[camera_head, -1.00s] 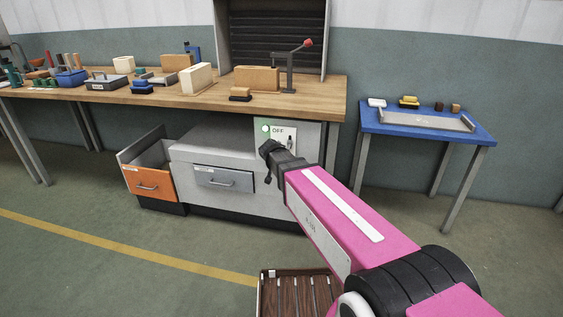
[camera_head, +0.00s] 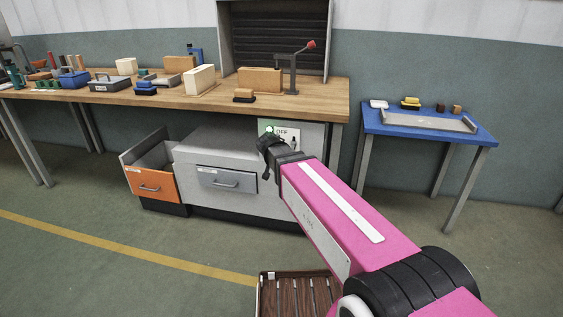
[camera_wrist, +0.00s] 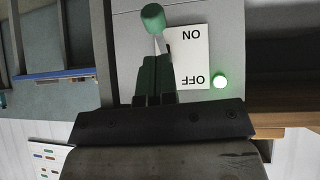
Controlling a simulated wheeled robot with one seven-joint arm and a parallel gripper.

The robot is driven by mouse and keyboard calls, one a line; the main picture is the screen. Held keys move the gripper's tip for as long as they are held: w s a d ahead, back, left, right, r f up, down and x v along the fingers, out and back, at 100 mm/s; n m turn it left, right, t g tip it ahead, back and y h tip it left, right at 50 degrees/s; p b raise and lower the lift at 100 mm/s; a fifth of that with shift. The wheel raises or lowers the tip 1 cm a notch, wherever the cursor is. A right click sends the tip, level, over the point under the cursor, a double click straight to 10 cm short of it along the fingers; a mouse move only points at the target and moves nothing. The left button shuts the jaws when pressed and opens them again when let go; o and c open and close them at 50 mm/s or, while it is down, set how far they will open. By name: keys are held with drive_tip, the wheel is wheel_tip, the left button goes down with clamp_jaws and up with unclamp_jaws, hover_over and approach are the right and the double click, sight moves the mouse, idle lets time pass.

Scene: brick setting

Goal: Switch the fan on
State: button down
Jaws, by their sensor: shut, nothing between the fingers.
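A white switch plate marked ON and OFF (camera_wrist: 186,58) is on the pale panel of the cabinet under the bench. It appears upside down in the wrist view. A lever with a green cylindrical knob (camera_wrist: 153,18) stands out beside it, its knob at the ON end. A round lamp (camera_wrist: 220,82) near OFF glows green. My gripper (camera_wrist: 156,65) is shut and empty, its fingertips just on the OFF side of the knob; I cannot tell whether they touch the lever. In the head view my gripper (camera_head: 265,144) covers much of the plate (camera_head: 286,130). I cannot identify the fan itself.
The wooden bench (camera_head: 190,101) overhangs the switch panel. An orange-fronted drawer (camera_head: 152,184) stands open at left; a grey drawer (camera_head: 226,180) is beside it. A dark slatted hood (camera_head: 280,38) stands at the back. A blue table (camera_head: 400,130) is at right.

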drive_tip(key=s+f+v, duration=0.1)
drive_tip(key=v, duration=0.5)
drive_tip(key=shift+a, duration=0.2)
drive_tip(key=s+d+f+n+g+y, duration=0.1)
drive_tip(key=s+d+f+g, duration=0.3)
drive_tip(key=d+f, duration=0.5)
drive_tip(key=s+d+f+n+g+y, duration=0.2)
drive_tip(key=s+d+f+g, duration=0.2)
drive_tip(key=s+d+f, duration=0.4)
drive_tip(key=shift+s+d+f, duration=0.35)
drive_tip(key=shift+s+f, duration=0.4)
drive_tip(key=shift+f, duration=0.1)
